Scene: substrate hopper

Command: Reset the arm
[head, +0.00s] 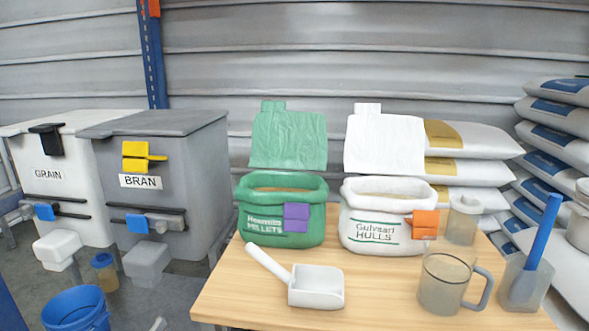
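Neither of my grippers shows in the head view, and no part of either arm can be made out. A wooden table (262,300) stands in front. On it are an open green bag (262,229) with a purple clip (296,218) and an open white bag (375,236) labelled hulls with an orange clip (424,224). A white scoop (317,285) lies at the table's front left, its handle pointing up and left. A clear jug (443,284) with a grey handle stands upright at the right. Beside it is a grey container (521,284) with a blue-handled tool (544,232) in it.
A white GRAIN bin (75,175) and a grey BRAN bin (190,160) stand at the left. A blue bucket (76,311) is on the floor. Stacked sacks (560,135) rise at the right. A lidded clear jar (463,218) stands behind the jug.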

